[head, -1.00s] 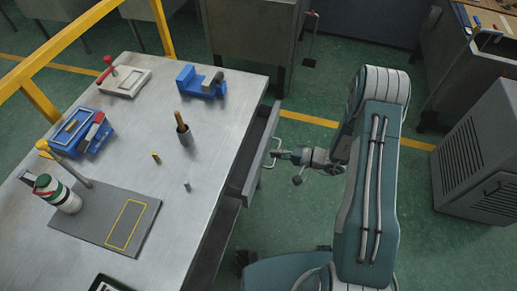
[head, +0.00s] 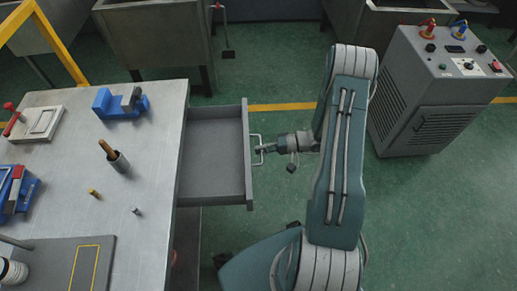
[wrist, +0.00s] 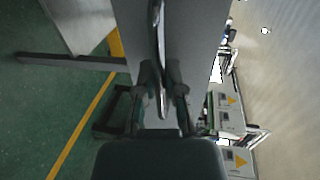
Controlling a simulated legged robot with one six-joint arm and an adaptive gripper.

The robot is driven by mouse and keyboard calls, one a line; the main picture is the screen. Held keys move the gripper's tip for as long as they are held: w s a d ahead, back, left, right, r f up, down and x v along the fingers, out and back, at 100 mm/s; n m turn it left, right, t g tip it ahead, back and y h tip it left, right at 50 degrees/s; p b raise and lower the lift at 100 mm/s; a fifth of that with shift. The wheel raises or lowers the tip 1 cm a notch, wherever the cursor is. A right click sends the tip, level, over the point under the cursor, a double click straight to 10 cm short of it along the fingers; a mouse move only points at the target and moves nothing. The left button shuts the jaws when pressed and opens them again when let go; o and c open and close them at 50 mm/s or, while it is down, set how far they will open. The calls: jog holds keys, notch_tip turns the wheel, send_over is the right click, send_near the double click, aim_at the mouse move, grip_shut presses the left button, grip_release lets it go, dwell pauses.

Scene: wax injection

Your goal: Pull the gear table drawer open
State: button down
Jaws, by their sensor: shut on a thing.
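The gear table (head: 158,176) is a metal workbench at the left in the head view. Its grey drawer (head: 214,155) stands well out from the table's right side, and its inside looks empty. A thin metal handle (head: 256,150) is fixed to the drawer front. My gripper (head: 262,148) is at the handle, shut on it. In the wrist view the handle (wrist: 161,100) runs between the fingers of my gripper (wrist: 162,98), with the grey drawer front (wrist: 185,40) behind it.
On the table are a blue vise (head: 120,103), a holder with a brown-handled tool (head: 116,160) and a dark mat (head: 60,262). A grey machine cabinet (head: 435,95) stands at the right. Green floor (head: 420,220) lies clear at the lower right.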

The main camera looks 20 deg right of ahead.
jog(key=shift+s+f, duration=0.1)
jog(key=shift+f, duration=0.1)
jog(key=c, duration=0.8)
grip_release()
jog(key=shift+o, duration=0.4)
jog(key=shift+r, duration=0.1)
jog(key=v, duration=1.2)
